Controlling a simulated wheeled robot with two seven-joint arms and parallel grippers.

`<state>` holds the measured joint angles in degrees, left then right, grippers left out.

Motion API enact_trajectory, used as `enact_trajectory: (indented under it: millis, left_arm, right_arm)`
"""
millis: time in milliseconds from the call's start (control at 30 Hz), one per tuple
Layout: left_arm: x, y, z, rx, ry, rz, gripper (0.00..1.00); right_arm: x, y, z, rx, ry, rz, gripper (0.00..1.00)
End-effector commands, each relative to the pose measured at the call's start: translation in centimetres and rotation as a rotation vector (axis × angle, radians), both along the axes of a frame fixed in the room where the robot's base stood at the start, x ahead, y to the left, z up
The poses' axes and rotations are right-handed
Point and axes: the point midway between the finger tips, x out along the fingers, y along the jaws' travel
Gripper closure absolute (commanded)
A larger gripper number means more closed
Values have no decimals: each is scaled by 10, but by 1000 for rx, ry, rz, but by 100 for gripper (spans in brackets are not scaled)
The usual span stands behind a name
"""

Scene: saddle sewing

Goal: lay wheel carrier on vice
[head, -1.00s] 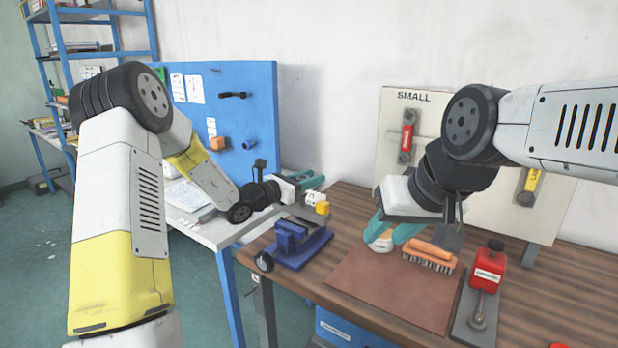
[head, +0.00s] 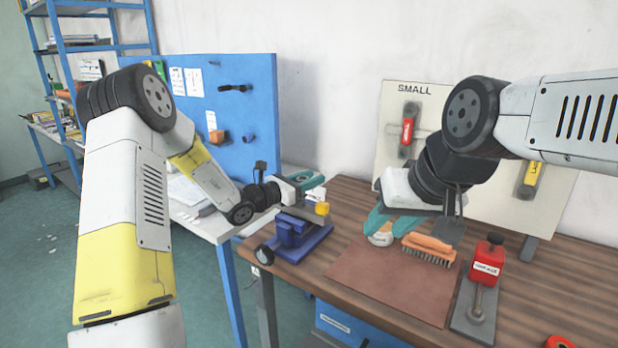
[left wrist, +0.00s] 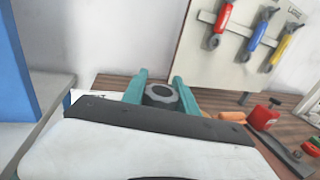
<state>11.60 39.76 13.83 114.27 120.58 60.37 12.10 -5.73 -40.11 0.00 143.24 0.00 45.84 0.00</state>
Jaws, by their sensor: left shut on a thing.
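My left gripper (head: 310,182) has teal fingers and is shut on a grey, round, notched part, which I take to be the wheel carrier (left wrist: 160,95). In the left wrist view the part sits between the teal fingers. In the head view it is largely hidden by the gripper. The blue vice (head: 298,238) stands at the left end of the wooden bench, just below and in front of the left gripper. I cannot tell whether the held part touches it. My right gripper (head: 392,224) has its teal fingers apart over the bench, with a white-and-orange thing (head: 380,238) between or below them.
A brown mat (head: 385,285) lies mid-bench. A small yellow block (head: 322,208) shows by the vice. A blue pegboard (head: 235,110) stands behind the left arm.

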Motion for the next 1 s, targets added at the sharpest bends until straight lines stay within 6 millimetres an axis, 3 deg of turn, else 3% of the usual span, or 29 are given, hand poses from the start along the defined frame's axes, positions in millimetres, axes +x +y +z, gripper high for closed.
enact_trajectory:
  millis: [567, 600, 700, 1000]
  left_arm:
    - [0, 0, -12, -2, -3, 0, 100]
    - [0, 0, -12, -2, -4, 0, 61]
    - [0, 0, -12, -1, -3, 0, 41]
    - [0, 1, -15, 2, 3, 1, 40]
  right_arm:
    - [0, 0, 0, 0, 0, 0, 64]
    - [0, 0, 0, 0, 0, 0, 64]
    - [0, 0, 0, 0, 0, 0, 64]
    - [0, 0, 0, 0, 0, 0, 64]
